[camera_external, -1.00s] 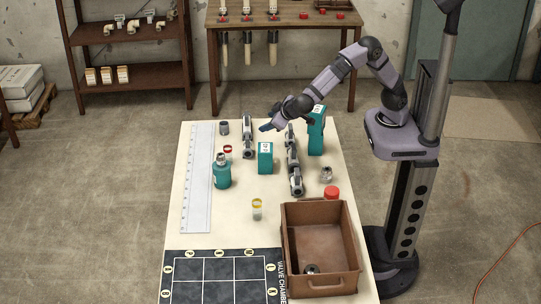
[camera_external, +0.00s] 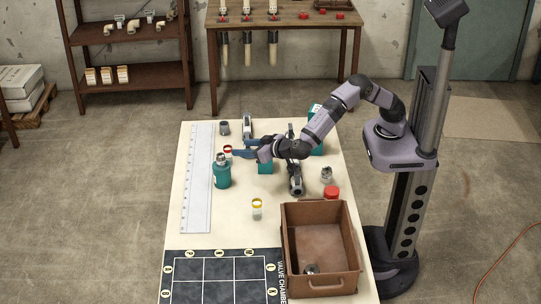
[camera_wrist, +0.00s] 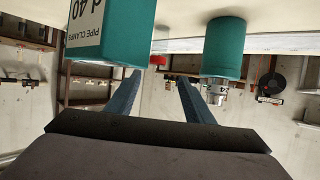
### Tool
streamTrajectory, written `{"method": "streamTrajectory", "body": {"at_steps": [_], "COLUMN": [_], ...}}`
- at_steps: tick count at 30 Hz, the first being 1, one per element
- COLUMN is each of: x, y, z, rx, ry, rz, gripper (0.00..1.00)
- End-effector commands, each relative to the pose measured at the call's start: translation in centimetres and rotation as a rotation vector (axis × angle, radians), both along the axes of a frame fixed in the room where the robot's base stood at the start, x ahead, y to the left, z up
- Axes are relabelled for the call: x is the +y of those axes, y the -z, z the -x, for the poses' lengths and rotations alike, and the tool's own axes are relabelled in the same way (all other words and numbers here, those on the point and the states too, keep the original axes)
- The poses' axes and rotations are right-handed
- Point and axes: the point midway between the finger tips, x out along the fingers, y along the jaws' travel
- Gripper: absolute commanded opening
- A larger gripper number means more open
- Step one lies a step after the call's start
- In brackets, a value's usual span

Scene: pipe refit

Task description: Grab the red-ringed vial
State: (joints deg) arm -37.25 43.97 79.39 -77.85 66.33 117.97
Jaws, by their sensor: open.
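The red-ringed vial (camera_external: 228,151) stands upright near the back left of the table, beside the white ruler. My gripper (camera_external: 241,149) is open, low over the table just right of the vial, with its fingers pointing left at it. In the wrist view the red ring (camera_wrist: 157,60) shows small between and beyond the two open fingers (camera_wrist: 160,76). Nothing is held. Whether the fingertips reach around the vial I cannot tell; they look short of it.
A teal bottle (camera_external: 222,175) stands just in front of the vial. A teal pipe-clamp box (camera_external: 265,168) is under my wrist; it shows close in the wrist view (camera_wrist: 110,30). A yellow-ringed vial (camera_external: 257,210) and brown crate (camera_external: 355,250) are nearer the front.

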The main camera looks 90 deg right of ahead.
Motion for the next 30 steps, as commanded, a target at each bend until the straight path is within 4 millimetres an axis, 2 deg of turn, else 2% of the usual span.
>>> {"method": "streamTrajectory", "body": {"at_steps": [4,14,25,30], "x": [-1.1,-1.7,-4.4,-4.9], "y": [0.6,1.1,2.7,3.2], "z": [-1.3,-2.0,-4.4,-5.2], "rx": [0.001,0.001,0.002,0.001], "ry": [0.001,0.001,0.002,0.0], "rz": [0.001,0.0,0.001,0.0], "gripper": [0.48,0.48,0.48,0.48]}}
